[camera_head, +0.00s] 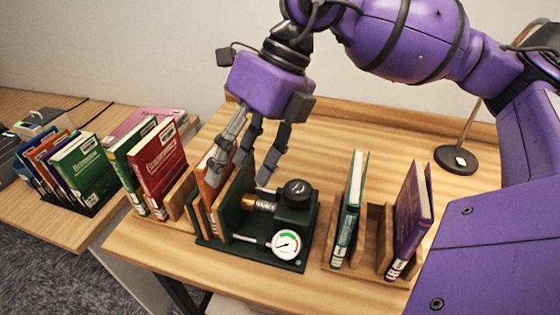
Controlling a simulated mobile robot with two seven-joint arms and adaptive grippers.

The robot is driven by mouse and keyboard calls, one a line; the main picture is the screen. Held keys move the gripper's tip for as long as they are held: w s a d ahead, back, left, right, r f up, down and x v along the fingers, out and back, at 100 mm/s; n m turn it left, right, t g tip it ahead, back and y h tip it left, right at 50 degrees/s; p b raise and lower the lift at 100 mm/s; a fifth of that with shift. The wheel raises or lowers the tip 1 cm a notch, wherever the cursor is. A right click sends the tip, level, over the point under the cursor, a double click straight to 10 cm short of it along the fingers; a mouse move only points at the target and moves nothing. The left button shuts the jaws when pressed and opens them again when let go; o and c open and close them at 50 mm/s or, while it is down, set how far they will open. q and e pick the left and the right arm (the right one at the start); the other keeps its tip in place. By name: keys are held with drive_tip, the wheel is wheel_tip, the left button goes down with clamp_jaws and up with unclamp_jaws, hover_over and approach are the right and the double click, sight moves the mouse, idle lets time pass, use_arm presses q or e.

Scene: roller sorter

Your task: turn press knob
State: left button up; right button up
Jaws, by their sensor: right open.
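A small dark green press (311,222) stands on the wooden desk at the middle of the head view. On its top sits a round black knob (297,193). A brass cylinder (262,203) shows at its left side and a white dial gauge (286,244) at its front. My right gripper (240,172) hangs above and left of the knob, fingers pointing down over an orange book (211,190) and the press's upright plate. Its fingers are apart and hold nothing that I can see. The knob is not touched. My left gripper is not in view.
Books in wooden holders flank the press: a red book (160,160) at left, a teal book (350,212) and a purple book (409,220) at right. A lamp base (456,160) stands at the back right. Clear desk lies behind the press.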

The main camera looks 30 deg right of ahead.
sight(296, 188)
drive_tip(key=d+f+m+h, duration=0.1)
drive_tip(key=d+m+h, duration=0.1)
drive_tip(key=d, duration=0.1)
drive_tip(key=d+f+m+h, duration=0.1)
drive_tip(key=d+m+h, duration=0.1)
drive_tip(key=d+m, duration=0.1)
drive_tip(key=d+f+m+h, duration=0.1)
drive_tip(key=d+m, duration=0.1)
drive_tip(key=d, duration=0.3)
drive_tip(key=shift+s+m+h, duration=0.25)
drive_tip(key=shift+m+h, duration=0.15)
drive_tip(key=shift+m, duration=0.3)
wheel_tip(296, 188, down, 8)
drive_tip(key=shift+a+r, duration=0.1)
drive_tip(key=shift+r, duration=0.05)
drive_tip(key=c, duration=1.1)
